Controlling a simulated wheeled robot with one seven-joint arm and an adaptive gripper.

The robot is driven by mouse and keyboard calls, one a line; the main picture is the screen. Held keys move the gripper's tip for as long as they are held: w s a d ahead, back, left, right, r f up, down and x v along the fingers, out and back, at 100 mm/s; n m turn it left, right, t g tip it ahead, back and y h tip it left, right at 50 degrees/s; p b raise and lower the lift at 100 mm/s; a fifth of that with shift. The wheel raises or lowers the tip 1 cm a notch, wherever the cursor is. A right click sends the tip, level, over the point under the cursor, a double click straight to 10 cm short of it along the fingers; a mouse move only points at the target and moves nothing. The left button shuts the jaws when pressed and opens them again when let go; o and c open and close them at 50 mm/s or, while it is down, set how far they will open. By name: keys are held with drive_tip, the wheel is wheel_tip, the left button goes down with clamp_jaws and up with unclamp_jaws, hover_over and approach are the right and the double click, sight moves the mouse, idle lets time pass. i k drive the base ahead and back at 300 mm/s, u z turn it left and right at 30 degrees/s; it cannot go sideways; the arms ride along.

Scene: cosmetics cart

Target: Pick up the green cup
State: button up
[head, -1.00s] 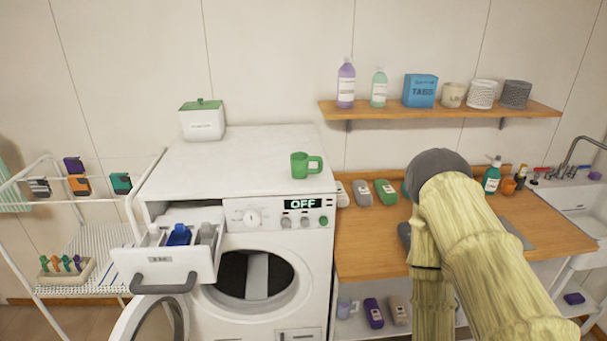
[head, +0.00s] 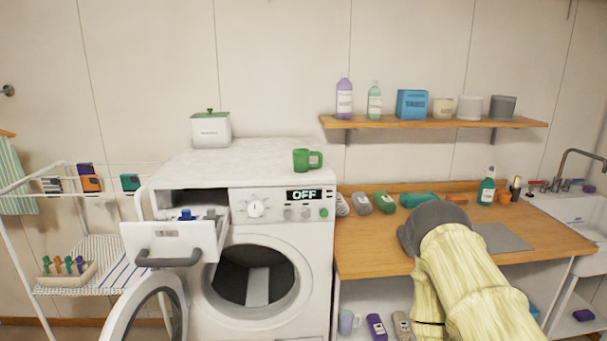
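The green cup (head: 301,160) stands upright on the right part of the white washing machine's top (head: 238,155), near its front edge. Its handle points right. My arm shows at the lower right, over the wooden counter, to the right of and lower than the cup. Only the arm links and a grey rounded joint show. My gripper itself is not in the picture, so whether it is open or shut does not show. Nothing touches the cup.
A white canister (head: 211,131) stands at the machine's back left. The detergent drawer (head: 168,243) and round door (head: 150,310) are open. A wooden shelf (head: 430,122) with bottles hangs above the counter (head: 365,245). A drying rack (head: 90,200) stands left.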

sight(301, 157)
drive_tip(key=k, duration=0.1)
drive_tip(key=u, duration=1.2)
drive_tip(key=i, duration=0.65)
drive_tip(key=z, duration=0.05)
